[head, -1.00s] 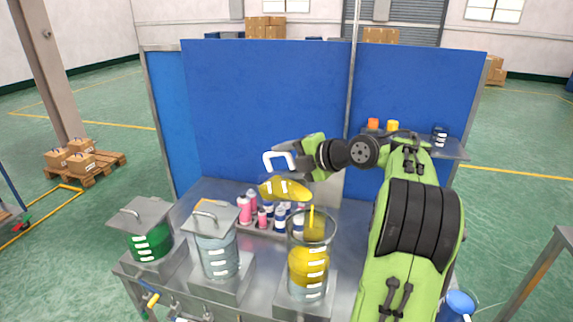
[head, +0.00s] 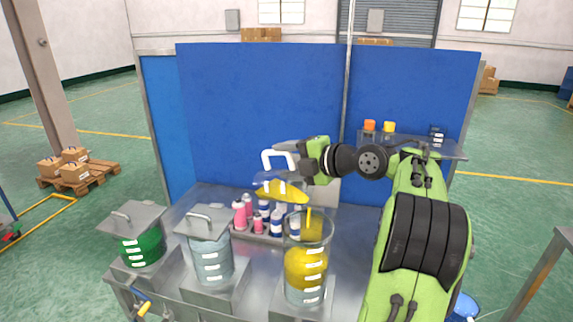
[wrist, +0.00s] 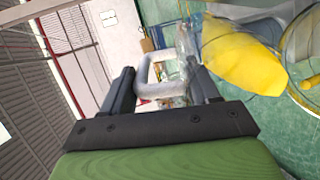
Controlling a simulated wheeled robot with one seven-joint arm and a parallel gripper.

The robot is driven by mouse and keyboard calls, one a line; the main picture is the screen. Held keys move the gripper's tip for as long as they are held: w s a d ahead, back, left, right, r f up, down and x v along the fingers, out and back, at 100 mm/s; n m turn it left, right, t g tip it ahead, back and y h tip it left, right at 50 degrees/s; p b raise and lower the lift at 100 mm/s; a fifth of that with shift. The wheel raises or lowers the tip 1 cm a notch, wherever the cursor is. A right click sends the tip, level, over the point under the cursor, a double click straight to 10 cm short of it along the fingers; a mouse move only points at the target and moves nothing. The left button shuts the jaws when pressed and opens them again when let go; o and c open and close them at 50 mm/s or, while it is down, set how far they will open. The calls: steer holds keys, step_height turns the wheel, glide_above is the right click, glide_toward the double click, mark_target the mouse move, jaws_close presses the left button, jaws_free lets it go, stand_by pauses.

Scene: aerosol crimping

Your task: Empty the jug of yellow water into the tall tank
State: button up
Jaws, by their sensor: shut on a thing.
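My gripper (head: 297,160) is shut on the white handle (head: 268,160) of the clear jug (head: 283,188). In the wrist view the white handle (wrist: 150,75) sits between my dark fingers, and the jug's yellow water (wrist: 240,62) shows beyond. The jug is tilted in the air above the tall tank (head: 308,232), and a thin yellow stream (head: 308,218) falls into the tank. The tank is clear, without a lid, and holds yellow water (head: 306,268) to a little above half. Yellow water still shows in the jug.
Left of the tall tank stand a lidded tank of pale liquid (head: 211,255) and a lidded tank of green liquid (head: 142,248). Pink, white and blue bottles (head: 262,215) stand in a tray behind. A blue panel (head: 262,110) backs the bench. A shelf (head: 445,150) carries small items at the right.

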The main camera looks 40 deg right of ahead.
steer(key=shift+s+d+f+t+y+b, duration=0.15)
steer(key=shift+s+t+b, duration=0.4)
steer(key=shift+b, duration=0.85)
steer(key=shift+s+d+f+t+y+b, duration=0.15)
steer(key=shift+s+t+b, duration=0.35)
steer(key=shift+b, duration=0.95)
steer(key=shift+s+d+f+t+y+b, duration=0.15)
steer(key=shift+s+t+b, duration=0.35)
steer(key=shift+b, duration=0.9)
steer(key=shift+s+d+t+y+b, duration=0.25)
steer(key=shift+s+t+b, duration=0.6)
steer(key=shift+b, duration=1.45)
steer(key=shift+s+d+t+y+b, duration=0.2)
steer(key=shift+s+t+b, duration=0.65)
steer(key=shift+b, duration=1.4)
steer(key=shift+s+d+r+t+b, duration=0.15)
steer(key=shift+s+t+b, duration=0.45)
steer(key=shift+b, duration=0.45)
